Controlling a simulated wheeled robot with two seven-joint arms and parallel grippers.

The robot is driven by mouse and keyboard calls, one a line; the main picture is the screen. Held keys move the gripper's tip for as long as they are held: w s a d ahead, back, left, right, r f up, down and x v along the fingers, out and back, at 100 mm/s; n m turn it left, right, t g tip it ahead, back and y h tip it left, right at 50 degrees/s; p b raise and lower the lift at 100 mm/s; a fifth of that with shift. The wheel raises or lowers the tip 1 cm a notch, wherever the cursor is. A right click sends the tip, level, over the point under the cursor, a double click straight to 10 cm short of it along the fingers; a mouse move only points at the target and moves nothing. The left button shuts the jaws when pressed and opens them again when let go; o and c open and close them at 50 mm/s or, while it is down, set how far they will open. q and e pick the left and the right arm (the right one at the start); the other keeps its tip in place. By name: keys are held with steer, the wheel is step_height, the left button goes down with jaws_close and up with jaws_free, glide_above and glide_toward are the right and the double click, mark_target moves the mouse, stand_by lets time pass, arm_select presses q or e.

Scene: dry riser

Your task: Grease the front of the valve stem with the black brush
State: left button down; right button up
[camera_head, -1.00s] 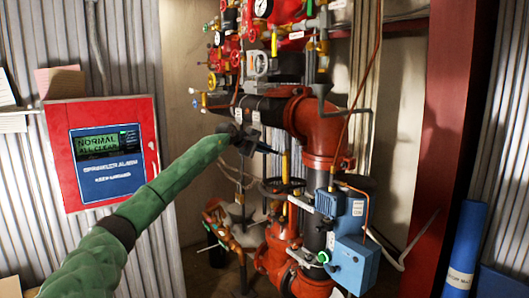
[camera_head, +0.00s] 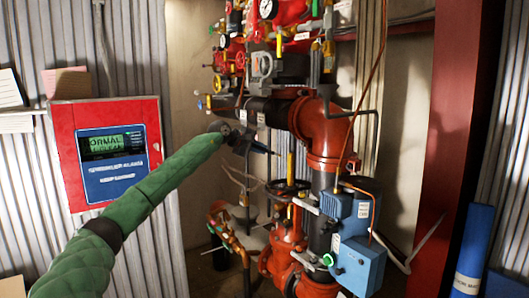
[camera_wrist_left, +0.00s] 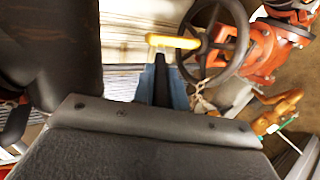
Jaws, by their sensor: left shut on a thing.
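The valve stem (camera_head: 291,165) is an upright yellow rod above a dark handwheel (camera_head: 287,187). In the left wrist view the yellow stem (camera_wrist_left: 173,41) lies across the top middle, beside the handwheel (camera_wrist_left: 240,45). My left gripper (camera_head: 250,145), on the green-sleeved arm, is left of the stem and slightly higher. It is shut on the black brush (camera_head: 266,150), a small dark shape pointing right towards the stem. In the left wrist view the dark brush (camera_wrist_left: 161,82) reaches up towards the stem. I cannot tell whether they touch. My right gripper is out of view.
A red alarm panel (camera_head: 105,150) hangs on the left wall. Orange pipework (camera_head: 322,130) stands behind and right of the stem, with a blue box (camera_head: 357,262) below it. A red column (camera_head: 450,130) stands on the right. Thin wires hang near my gripper.

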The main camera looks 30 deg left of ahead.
arm_select(q)
steer(key=shift+f+b+v, duration=0.15)
steer(key=shift+b+v, duration=0.1)
steer(key=shift+v, duration=0.7)
steer(key=shift+f+b+v, duration=0.2)
steer(key=shift+v, duration=0.7)
steer(key=shift+s, duration=0.1)
